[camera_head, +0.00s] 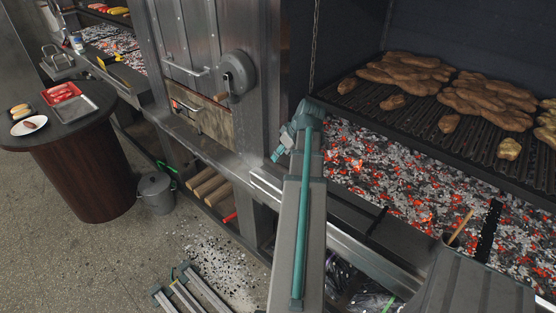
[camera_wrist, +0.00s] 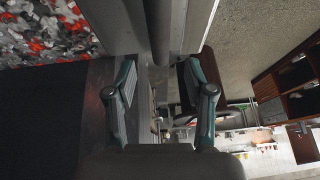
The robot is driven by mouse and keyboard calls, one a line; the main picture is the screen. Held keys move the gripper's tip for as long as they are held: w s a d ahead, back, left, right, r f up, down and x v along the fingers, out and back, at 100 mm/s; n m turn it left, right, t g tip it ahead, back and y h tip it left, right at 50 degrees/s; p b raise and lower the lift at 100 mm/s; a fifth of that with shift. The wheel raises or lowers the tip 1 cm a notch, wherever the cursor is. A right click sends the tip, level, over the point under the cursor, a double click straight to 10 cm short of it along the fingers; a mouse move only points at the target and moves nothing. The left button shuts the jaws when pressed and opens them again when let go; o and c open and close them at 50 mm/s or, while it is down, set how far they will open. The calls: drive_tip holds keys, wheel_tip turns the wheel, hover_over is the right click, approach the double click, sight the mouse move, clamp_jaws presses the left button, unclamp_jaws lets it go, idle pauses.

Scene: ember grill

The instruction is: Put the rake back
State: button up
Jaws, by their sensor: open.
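My gripper (camera_wrist: 160,80) is open in the wrist view, with its two teal-and-grey fingers well apart. In the head view my gripper (camera_head: 281,151) is partly hidden by my arm, beside the left end of the coal bed. A dark round bar (camera_wrist: 157,30) runs down from the top of the wrist view towards the space between the fingers. I cannot tell whether it is part of the rake or of the grill front. I cannot surely pick out the rake. A thin wooden handle (camera_head: 461,227) and a black bar (camera_head: 489,230) show at the grill's right front.
Glowing coals (camera_head: 385,175) lie under a grate (camera_head: 420,110) with several pieces of meat. A steel cabinet (camera_head: 200,50) stands left of it, with stacked wood (camera_head: 208,187) below. A round table (camera_head: 80,130) and a bucket (camera_head: 157,191) stand on the left floor.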

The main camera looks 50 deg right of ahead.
drive_tip(key=v, duration=0.6)
drive_tip(key=shift+r+b, duration=0.3)
drive_tip(key=shift+b, duration=0.1)
drive_tip(key=shift+s, duration=0.1)
